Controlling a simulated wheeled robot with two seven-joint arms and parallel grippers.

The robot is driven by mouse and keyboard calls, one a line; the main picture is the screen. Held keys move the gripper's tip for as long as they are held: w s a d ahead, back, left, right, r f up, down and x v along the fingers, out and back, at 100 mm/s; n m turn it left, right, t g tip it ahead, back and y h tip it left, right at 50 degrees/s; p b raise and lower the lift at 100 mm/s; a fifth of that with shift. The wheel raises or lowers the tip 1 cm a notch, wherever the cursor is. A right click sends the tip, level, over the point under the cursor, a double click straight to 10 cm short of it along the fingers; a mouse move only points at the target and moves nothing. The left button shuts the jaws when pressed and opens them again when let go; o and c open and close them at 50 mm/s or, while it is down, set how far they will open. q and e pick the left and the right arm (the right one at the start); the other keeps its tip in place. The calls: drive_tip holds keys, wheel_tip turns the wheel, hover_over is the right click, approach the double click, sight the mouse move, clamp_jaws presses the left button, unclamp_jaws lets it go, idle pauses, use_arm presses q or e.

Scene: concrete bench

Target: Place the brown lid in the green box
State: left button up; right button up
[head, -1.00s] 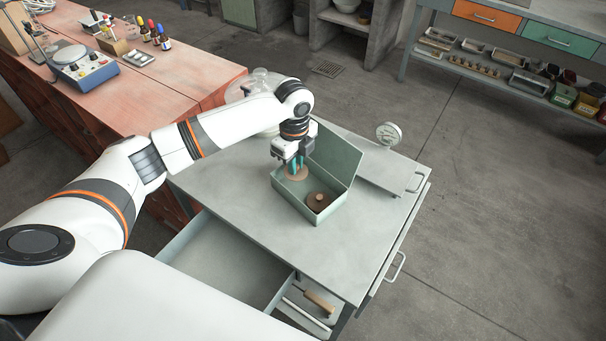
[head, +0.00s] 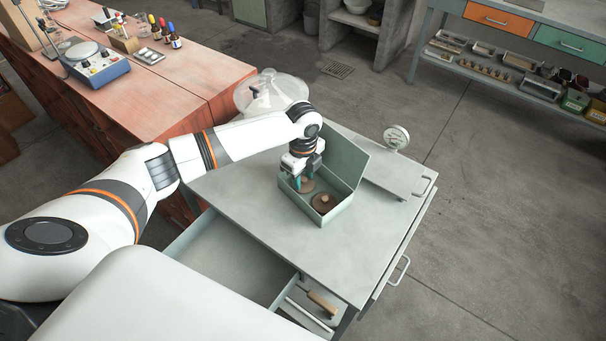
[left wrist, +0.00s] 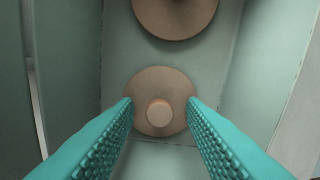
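The green box (head: 312,219) stands on the grey table with its hinged cover open. Two round brown lids with knobs lie inside it. One brown lid (head: 307,187) is at the box's far left, under my left gripper (head: 308,180). The other brown lid (head: 323,203) is nearer the front right. My left gripper is open, its teal fingers apart. In the left wrist view the fingers (left wrist: 160,103) stand either side of the first lid's knob (left wrist: 159,113), clear of it. The second lid (left wrist: 175,12) is partly cut off at the top. My right gripper is out of view.
The box's raised cover (head: 345,160) stands beside my gripper. A dial gauge (head: 396,138) is at the table's back right, and a glass vessel (head: 270,95) is behind my arm. An open drawer (head: 235,260) juts out in front. The tabletop before the box is clear.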

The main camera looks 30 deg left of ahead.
sight(303, 179)
use_arm(q)
wheel_tip(303, 179, up, 12)
drive_tip(key=shift+r+b, duration=0.2)
drive_tip(key=shift+b, duration=0.1)
idle(0.3)
drive_tip(key=shift+d, duration=0.1)
idle(0.4)
